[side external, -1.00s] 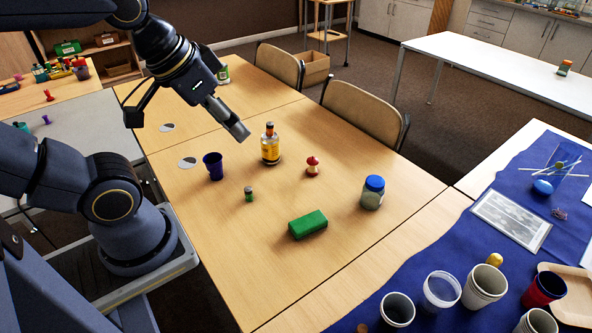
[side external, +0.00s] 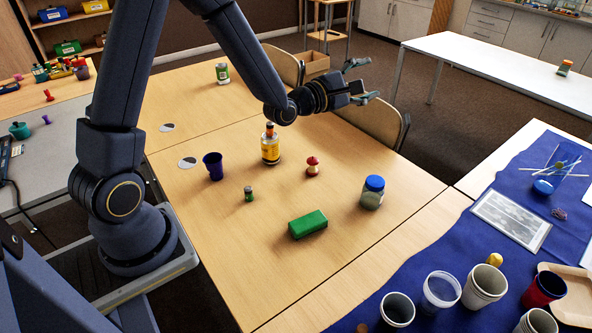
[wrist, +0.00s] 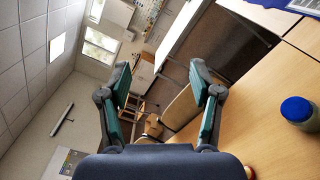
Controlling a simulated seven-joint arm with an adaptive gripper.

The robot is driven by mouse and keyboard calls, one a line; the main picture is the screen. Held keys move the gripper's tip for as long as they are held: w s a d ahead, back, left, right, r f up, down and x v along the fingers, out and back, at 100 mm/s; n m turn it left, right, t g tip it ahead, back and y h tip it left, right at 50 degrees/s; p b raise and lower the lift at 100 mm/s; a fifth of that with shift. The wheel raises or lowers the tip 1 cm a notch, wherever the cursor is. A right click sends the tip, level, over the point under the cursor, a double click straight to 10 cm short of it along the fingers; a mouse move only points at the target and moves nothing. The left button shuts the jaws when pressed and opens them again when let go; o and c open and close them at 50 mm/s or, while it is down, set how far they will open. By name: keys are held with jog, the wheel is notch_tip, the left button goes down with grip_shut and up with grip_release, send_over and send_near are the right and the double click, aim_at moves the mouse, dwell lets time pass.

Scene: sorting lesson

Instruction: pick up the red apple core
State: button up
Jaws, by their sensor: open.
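The red apple core (side external: 312,166) stands upright on the wooden table, right of the yellow-labelled bottle (side external: 270,144). My gripper (side external: 368,80) is above and beyond it, stretched over the chairs at the table's far edge. Its fingers point away from the core. In the wrist view my gripper (wrist: 164,98) shows its two fingers spread apart with nothing between them. A small red piece at the bottom edge of the wrist view may be the core; most of it is hidden there.
Cups stand on the blue cloth (side external: 420,262) at right. Chairs (side external: 366,118) line the far edge.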

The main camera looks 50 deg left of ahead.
jog(key=a+f+n+y, duration=0.35)
jog(key=f+n, duration=0.25)
jog(key=f, duration=0.3)
jog(key=n+g+y, duration=0.4)
jog(key=n+g, duration=0.3)
jog(key=n, duration=0.5)
send_near(311, 168)
jog(key=x, duration=0.5)
jog(key=shift+d+f, duration=0.15)
jog(key=shift+d, duration=0.05)
jog(key=shift+r+x, duration=0.2)
jog(key=shift+x, duration=2.95)
jog(key=shift+a, duration=0.15)
jog(key=c, duration=1.1)
jog(key=shift+c, duration=0.2)
